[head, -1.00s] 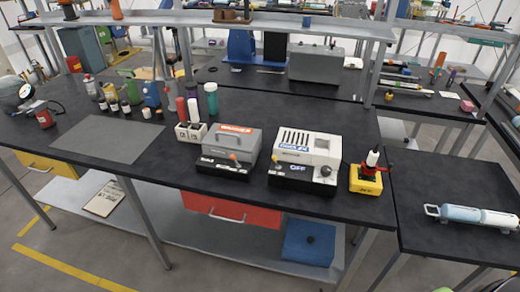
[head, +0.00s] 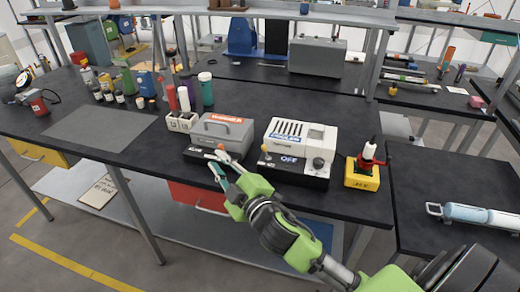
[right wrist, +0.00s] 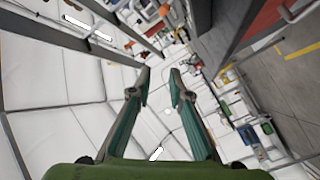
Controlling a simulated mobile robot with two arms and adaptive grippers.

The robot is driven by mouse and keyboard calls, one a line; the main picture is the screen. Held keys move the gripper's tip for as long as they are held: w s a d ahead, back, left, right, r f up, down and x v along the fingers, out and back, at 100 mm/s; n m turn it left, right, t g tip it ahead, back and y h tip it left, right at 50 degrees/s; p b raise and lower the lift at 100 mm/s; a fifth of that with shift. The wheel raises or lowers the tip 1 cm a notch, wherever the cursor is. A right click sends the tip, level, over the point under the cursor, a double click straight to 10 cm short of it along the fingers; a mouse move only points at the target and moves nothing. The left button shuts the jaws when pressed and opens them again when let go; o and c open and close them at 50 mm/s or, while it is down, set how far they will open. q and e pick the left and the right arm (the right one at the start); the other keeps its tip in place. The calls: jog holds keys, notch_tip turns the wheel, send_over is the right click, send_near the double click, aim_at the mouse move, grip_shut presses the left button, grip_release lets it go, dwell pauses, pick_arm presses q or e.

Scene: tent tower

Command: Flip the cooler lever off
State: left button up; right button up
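The white machine with a blue label (head: 300,137) stands on a black base near the front of the dark bench in the head view. Its base reads OFF, with an orange-tipped lever (head: 264,148) on the left and a round knob (head: 318,163) on the right. A grey machine with a red label (head: 222,130) stands to its left. My right gripper (head: 217,160) is open and empty in front of the grey machine, its fingertips close to that machine's orange tip; contact cannot be told. In the right wrist view its fingers (right wrist: 161,80) are apart. My left gripper is not in view.
A yellow box with a red and white top (head: 363,168) stands right of the white machine. A white holder with coloured tubes (head: 182,122) stands left of the grey one. A grey mat (head: 100,128) lies farther left. A side table with a pale cylinder (head: 478,215) is at right.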

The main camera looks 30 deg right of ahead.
jog(key=w+a+r+n+y, duration=0.1)
jog(key=a+r+n+y, duration=0.45)
jog(key=r+n, duration=0.25)
jog(key=w+a+r+n+y, duration=0.1)
jog(key=a+r+n+y, duration=0.3)
jog(key=r+n+y, duration=0.3)
jog(key=n+g+h, duration=1.2)
jog(key=n+g, duration=0.2)
jog(key=n, duration=0.3)
send_near(264, 146)
jog(key=shift+y, duration=0.35)
jog(key=x, duration=0.3)
jog(key=p+x, duration=0.1)
jog(key=x, duration=0.6)
jog(key=shift+d+f+p, duration=0.35)
jog(key=shift+f+p, duration=0.05)
jog(key=shift+f, duration=0.05)
